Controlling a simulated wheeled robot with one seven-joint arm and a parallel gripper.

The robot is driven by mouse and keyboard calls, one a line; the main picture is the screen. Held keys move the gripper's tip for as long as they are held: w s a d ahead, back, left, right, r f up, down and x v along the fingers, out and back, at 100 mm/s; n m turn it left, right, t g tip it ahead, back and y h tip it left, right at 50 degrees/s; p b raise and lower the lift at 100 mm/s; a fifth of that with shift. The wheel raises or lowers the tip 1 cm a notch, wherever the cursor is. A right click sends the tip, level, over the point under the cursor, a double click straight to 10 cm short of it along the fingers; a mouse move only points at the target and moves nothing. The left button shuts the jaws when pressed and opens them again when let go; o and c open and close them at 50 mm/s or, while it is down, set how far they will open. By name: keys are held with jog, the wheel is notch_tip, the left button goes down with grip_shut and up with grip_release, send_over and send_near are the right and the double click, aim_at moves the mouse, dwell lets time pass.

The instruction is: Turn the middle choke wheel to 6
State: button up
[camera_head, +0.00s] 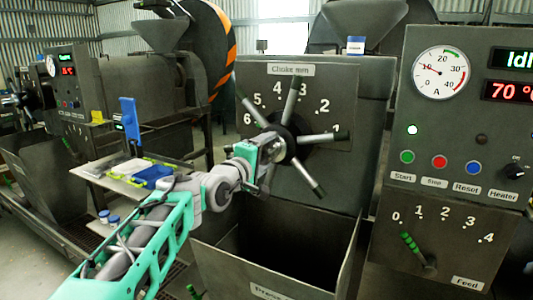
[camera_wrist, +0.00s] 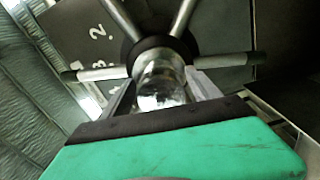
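The middle choke wheel (camera_head: 294,103) is on the dark panel of the middle machine, below a "Choke mm" label. It has a dark hub and several metal spokes with dark tips. Numbers 1 to 6 arc over it from right to left. I cannot tell which spoke is the pointer. My gripper (camera_head: 273,150) is at the hub, hiding part of it. In the wrist view, my gripper's fingers (camera_wrist: 162,95) lie along both sides of the shiny hub cylinder (camera_wrist: 160,75), seemingly touching it.
An open dark bin (camera_head: 290,245) stands below the wheel. A control panel (camera_head: 465,150) with gauge, buttons and a green feed lever is at right. A tray (camera_head: 108,180) with a blue box is left of my arm. Another machine (camera_head: 150,85) stands further left.

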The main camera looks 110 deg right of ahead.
jog(key=shift+w, duration=0.15)
jog(key=shift+w+a, duration=0.25)
jog(key=shift+w, duration=0.05)
jog(key=b+v, duration=0.1)
jog(key=v, duration=0.6)
jog(key=shift+b, duration=0.4)
jog(key=shift+s+r, duration=0.1)
